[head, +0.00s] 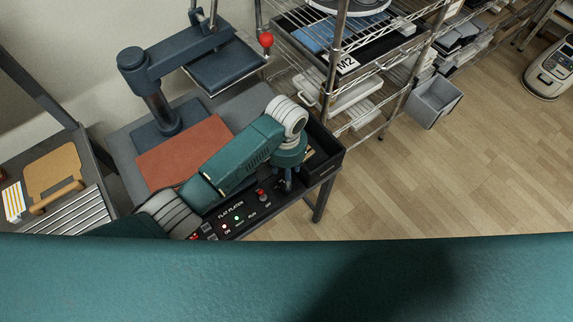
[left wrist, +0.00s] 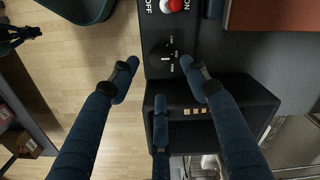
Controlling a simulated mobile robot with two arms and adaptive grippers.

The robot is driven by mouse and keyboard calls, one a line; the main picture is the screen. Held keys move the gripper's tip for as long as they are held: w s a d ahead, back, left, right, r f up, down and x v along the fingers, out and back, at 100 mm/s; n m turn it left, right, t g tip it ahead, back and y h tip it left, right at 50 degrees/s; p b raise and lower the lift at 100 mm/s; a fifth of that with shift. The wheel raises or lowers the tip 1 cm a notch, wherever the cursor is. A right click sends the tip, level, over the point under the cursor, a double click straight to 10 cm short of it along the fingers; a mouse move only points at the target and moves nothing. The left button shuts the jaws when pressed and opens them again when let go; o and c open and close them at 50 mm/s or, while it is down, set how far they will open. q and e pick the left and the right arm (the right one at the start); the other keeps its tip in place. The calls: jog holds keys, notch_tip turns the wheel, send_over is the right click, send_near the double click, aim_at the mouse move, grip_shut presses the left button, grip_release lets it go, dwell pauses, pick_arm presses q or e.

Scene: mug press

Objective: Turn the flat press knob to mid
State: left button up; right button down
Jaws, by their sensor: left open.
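The flat press knob (left wrist: 161,56) is a small black dial on the dark control panel in the left wrist view. Small white marks sit to its right, too small to read surely, so I cannot tell its setting. In the head view my gripper covers the knob. My left gripper (left wrist: 159,80) is open and empty, its dark blue fingers spread. Two fingertips lie either side of the knob's line, a little below it in the picture; the third is lower. I see no contact. In the head view the left gripper (head: 287,181) hangs over the panel's right end. My right gripper is out of view.
A red ON/OFF switch (left wrist: 172,6) is close to the knob; it also shows in the head view (head: 262,194). A black bin (head: 326,151) adjoins the panel. The press arm (head: 180,60) and red pad (head: 180,152) are behind. A wire rack (head: 375,60) stands at right.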

pick_arm(q)
jog(key=shift+r, duration=2.3)
